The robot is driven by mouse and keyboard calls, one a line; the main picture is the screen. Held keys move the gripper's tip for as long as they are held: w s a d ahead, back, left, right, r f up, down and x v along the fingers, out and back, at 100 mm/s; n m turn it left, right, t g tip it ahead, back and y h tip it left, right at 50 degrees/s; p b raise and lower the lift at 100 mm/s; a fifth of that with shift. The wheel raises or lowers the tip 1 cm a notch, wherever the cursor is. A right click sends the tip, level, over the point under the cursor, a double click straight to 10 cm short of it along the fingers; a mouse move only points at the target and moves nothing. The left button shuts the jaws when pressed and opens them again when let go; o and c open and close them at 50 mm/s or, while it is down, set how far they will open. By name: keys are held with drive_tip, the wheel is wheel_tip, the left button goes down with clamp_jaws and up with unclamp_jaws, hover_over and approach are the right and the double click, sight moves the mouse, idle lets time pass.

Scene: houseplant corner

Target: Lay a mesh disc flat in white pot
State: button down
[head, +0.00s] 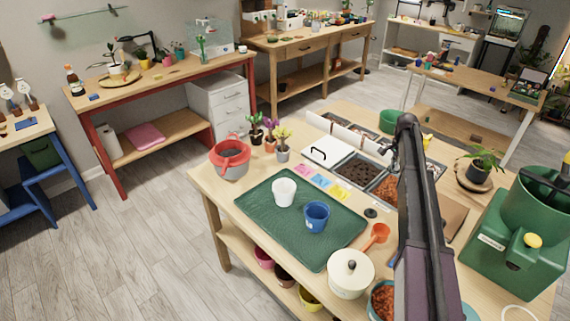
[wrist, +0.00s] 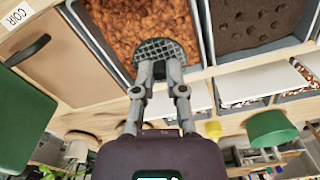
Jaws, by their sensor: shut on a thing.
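In the wrist view my gripper (wrist: 160,72) is shut on a round dark grey mesh disc (wrist: 157,48), held by its edge above the bins. In the head view the gripper hangs at the end of my raised arm, over the bins right of the tray; the disc is too small to make out there. The white pot (head: 284,187) stands upright on the green tray (head: 268,228), well left of my gripper. Its inside is only partly visible.
A blue pot (head: 317,217) stands close to the white pot on the tray. A red-rimmed bucket (head: 230,160), small plants, a lidded cream pot (head: 351,273) and an orange scoop (head: 377,235) surround the tray.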

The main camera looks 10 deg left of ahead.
wheel_tip(320, 180, up, 12)
drive_tip(key=p, duration=1.1)
drive_tip(key=shift+r, duration=0.15)
drive_tip(key=shift+s, duration=0.1)
